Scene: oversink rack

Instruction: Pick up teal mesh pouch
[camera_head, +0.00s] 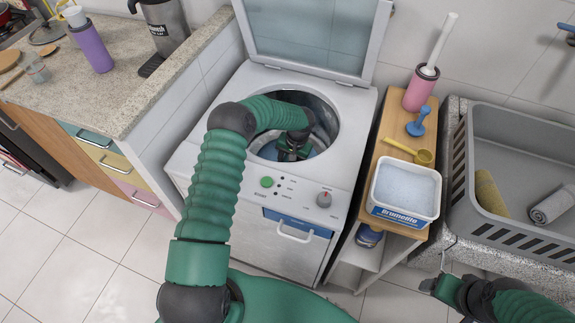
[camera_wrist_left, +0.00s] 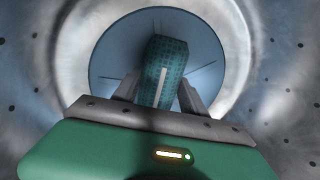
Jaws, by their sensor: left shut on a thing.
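The teal mesh pouch (camera_wrist_left: 166,62) shows in the left wrist view, standing up between the two fingers of my left gripper (camera_wrist_left: 158,95). It has a pale stripe down its face. My left gripper is shut on it, inside the washer drum (camera_wrist_left: 52,75). In the head view my left arm reaches down into the open top of the washing machine (camera_head: 260,230), and the left gripper (camera_head: 290,150) is partly hidden by its own wrist. The pouch cannot be made out there. My right gripper (camera_head: 432,284) is at the lower right, away from the washer; its jaw state is unclear.
The washer's lid (camera_head: 310,35) stands open behind the drum. To the right, a narrow wooden shelf (camera_head: 395,140) holds a white tub of powder (camera_head: 405,190), a yellow scoop (camera_head: 423,156) and a pink brush holder (camera_head: 421,88). A grey crate (camera_head: 520,140) stands further right.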

